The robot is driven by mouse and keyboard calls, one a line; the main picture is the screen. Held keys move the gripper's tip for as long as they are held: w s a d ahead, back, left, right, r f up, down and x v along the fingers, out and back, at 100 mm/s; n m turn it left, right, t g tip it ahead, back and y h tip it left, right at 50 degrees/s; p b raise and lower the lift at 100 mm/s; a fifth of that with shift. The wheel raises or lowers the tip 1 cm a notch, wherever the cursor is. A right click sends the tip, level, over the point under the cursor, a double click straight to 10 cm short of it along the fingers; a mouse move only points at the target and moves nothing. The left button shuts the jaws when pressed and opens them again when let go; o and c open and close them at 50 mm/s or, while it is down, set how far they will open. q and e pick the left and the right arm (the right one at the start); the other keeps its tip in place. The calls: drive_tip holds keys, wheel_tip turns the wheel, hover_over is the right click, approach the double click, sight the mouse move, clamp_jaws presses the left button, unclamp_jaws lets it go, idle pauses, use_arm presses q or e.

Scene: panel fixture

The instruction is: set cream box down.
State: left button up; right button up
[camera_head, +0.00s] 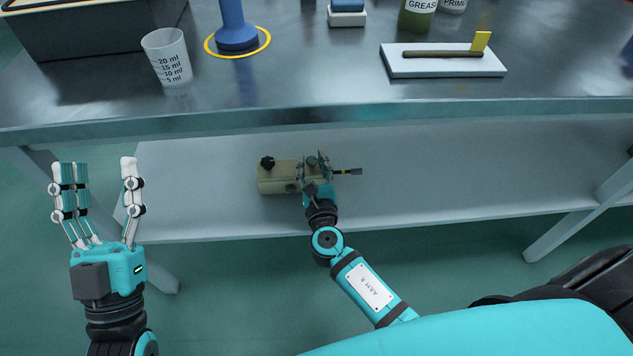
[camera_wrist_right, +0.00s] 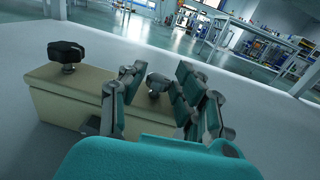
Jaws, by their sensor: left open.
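The cream box (camera_head: 275,183) is over the grey lower shelf under the workbench, level, with black knobs on it. I cannot tell if its underside touches the shelf. My right gripper (camera_head: 318,165) is at the box's right end. In the right wrist view, the box (camera_wrist_right: 65,100) shows one knob at the left. The fingers of my right gripper (camera_wrist_right: 158,98) stand on both sides of a second knob (camera_wrist_right: 158,83); whether they press on anything is unclear. My left gripper (camera_head: 98,170) is open and empty, left of the shelf and fingers up.
The lower shelf (camera_head: 450,180) is clear right of the box. The bench edge (camera_head: 400,112) runs above it. On the bench are a measuring cup (camera_head: 168,58), a blue post (camera_head: 236,35) and a white block with a brush-like tool (camera_head: 440,67). A thin dark rod (camera_head: 347,172) sticks out right of my right gripper.

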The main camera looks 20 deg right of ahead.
use_arm(q)
drive_tip(key=w+f+g, duration=0.2)
drive_tip(key=f, duration=0.1)
drive_tip(key=shift+w+d+g+y+p, duration=0.1)
drive_tip(key=shift+g+y+p, duration=0.2)
drive_tip(key=shift+p, duration=0.05)
use_arm(e)
drive_tip(key=v, duration=0.8)
drive_tip(key=shift+s, duration=0.35)
